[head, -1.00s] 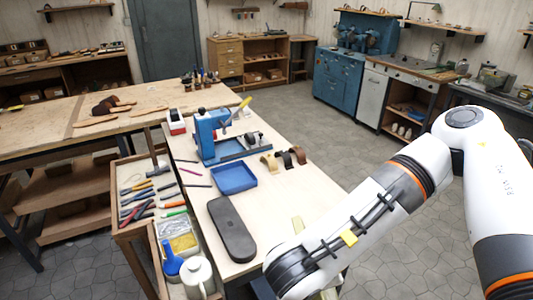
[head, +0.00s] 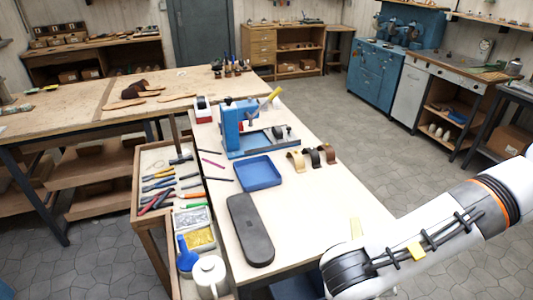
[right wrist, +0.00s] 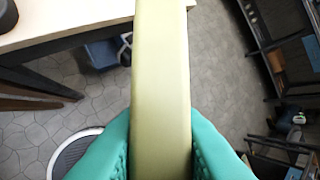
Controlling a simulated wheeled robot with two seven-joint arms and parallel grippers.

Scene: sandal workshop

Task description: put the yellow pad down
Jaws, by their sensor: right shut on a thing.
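My right gripper (right wrist: 160,135) has green fingers. In the right wrist view it is shut on the long, pale yellow pad (right wrist: 160,60), which runs up to the top of the picture. The far part of the pad crosses the workbench edge in that view; the gripper itself shows over the floor. My right arm hides the rest and the gripper. I cannot tell whether the pad touches the bench. My left gripper is not in view.
A dark sole-shaped block (head: 249,230), a blue tray (head: 258,173), a blue clamp device (head: 238,128) and several curved straps (head: 296,161) are on the bench. A tool tray (head: 148,190) and white pot (head: 210,277) stand left. The bench right of the block is clear.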

